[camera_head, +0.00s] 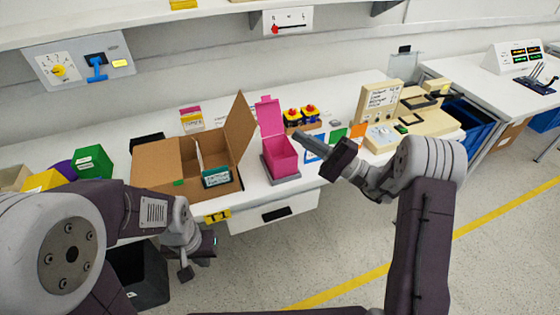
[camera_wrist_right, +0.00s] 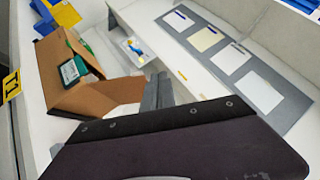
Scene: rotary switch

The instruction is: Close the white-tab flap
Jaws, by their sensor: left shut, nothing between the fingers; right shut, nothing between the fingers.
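An open cardboard box (camera_head: 160,170) stands on the bench left of centre, with one brown flap (camera_head: 240,128) raised on its right side. A small green mark (camera_head: 178,183) shows on its front edge. I cannot make out a white tab on any flap. The box also shows in the right wrist view (camera_wrist_right: 95,98). A pink box (camera_head: 281,157) with its pink lid (camera_head: 269,116) standing up is to its right. My right gripper (camera_head: 308,144) is shut and empty, right of the pink box. My left gripper (camera_head: 187,272) is shut and empty, low before the bench front.
A teal labelled carton (camera_head: 216,177) is in the cardboard box. A green box (camera_head: 93,162) stands to the left. Yellow-and-blue items with red tops (camera_head: 301,115) stand behind the pink box. Beige devices (camera_head: 382,100) are at the right. A shelf (camera_head: 150,20) hangs above.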

